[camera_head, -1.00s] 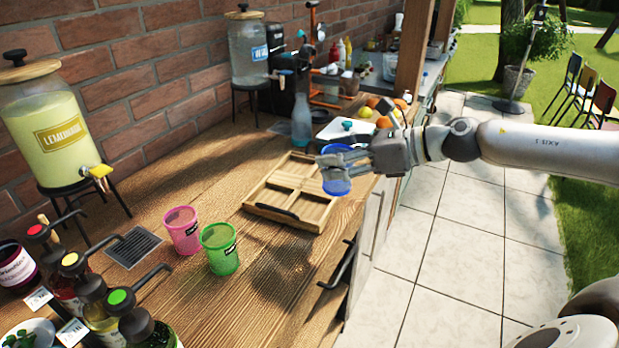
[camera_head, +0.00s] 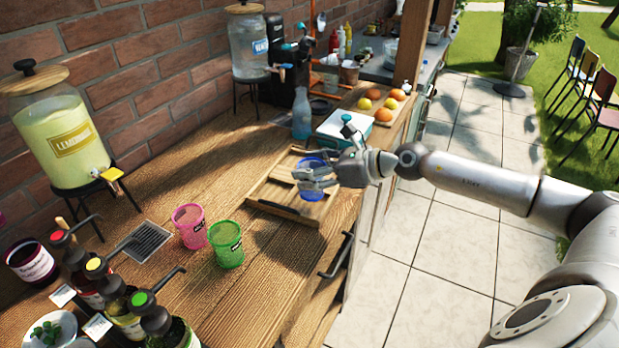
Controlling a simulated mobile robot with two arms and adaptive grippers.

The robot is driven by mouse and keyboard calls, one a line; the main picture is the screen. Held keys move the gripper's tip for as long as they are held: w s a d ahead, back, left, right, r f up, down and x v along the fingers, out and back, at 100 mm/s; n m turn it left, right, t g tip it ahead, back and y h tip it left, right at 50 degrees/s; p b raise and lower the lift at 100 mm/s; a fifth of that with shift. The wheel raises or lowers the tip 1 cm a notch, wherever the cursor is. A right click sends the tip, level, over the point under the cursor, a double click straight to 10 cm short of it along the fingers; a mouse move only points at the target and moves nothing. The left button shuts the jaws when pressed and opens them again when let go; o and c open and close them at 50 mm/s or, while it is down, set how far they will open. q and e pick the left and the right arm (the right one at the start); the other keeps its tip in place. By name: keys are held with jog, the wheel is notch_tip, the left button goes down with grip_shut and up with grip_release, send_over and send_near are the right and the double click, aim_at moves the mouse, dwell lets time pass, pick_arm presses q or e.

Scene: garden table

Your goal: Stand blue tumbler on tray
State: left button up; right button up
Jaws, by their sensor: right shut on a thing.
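The blue tumbler (camera_head: 312,193) is in my right gripper (camera_head: 318,178), whose fingers are shut around it. The fingers hide the middle of the tumbler; its blue rim and lower part show. The wooden tray (camera_head: 262,191) with dividers and dark handles lies on the counter. The tumbler appears over the tray's right part in the picture. I cannot tell whether its base touches the tray. My left gripper is not in view.
A pink tumbler (camera_head: 189,227) and a green tumbler (camera_head: 226,243) stand left of the tray. A lemonade dispenser (camera_head: 66,135), pump bottles (camera_head: 121,312) and a drip grate (camera_head: 147,241) are further left. A glass bottle (camera_head: 301,115) and a teal-edged box (camera_head: 340,129) stand behind the tray.

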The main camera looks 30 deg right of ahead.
jog(key=shift+w+a+f, duration=0.1)
jog(key=shift+w+f, duration=0.05)
notch_tip(320, 180, down, 3)
jog(key=shift+w+p, duration=0.15)
jog(key=shift+p, duration=0.35)
jog(key=shift+f, duration=0.2)
jog(key=shift+f+b, duration=0.2)
jog(key=shift+b, duration=0.1)
jog(key=o, duration=1.1)
